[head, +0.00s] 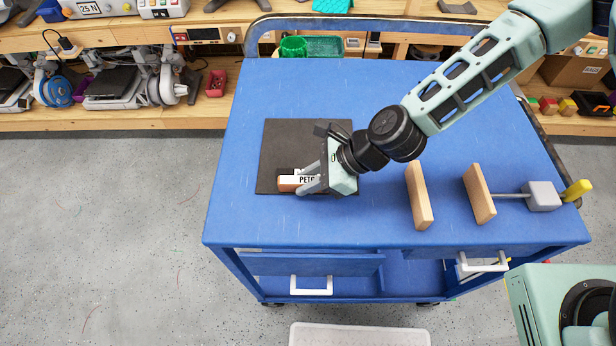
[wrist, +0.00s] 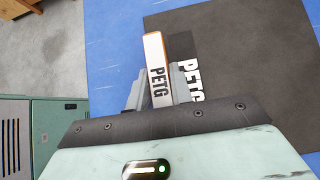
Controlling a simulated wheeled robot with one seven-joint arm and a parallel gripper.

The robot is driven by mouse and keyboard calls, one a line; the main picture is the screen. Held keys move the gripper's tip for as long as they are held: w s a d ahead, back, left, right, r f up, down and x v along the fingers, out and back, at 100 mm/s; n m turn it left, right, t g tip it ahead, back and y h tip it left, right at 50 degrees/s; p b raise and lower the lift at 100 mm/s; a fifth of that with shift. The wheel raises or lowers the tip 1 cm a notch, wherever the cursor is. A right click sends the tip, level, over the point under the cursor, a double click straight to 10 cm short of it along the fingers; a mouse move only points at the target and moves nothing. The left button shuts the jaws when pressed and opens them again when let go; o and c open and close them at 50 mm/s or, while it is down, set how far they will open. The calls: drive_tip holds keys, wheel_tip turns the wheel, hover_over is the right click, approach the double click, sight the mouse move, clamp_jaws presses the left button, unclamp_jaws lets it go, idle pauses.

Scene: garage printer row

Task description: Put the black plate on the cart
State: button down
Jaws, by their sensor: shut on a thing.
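The black plate (head: 285,145) appears to lie flat on the blue cart top (head: 225,200), left of its middle. It also shows in the wrist view (wrist: 225,60), with white PETG lettering on its surface. My gripper (head: 306,180) is at the plate's near edge. Its fingers are shut on an orange-edged grip block with a white PETG label (wrist: 154,65), which stands at the plate's edge and seems to be part of it. I cannot tell whether the plate touches the cart everywhere.
Two upright wooden blocks (head: 419,196) stand right of the plate, the right one beside a grey block with a yellow handle (head: 577,190). A green basket (head: 293,47) is behind the cart top. A workbench with printers (head: 115,82) runs along the back. Floor at left is clear.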

drive_tip(key=shift+f, duration=0.1)
drive_tip(key=c, duration=1.3)
unclamp_jaws()
drive_tip(key=shift+o, duration=0.2)
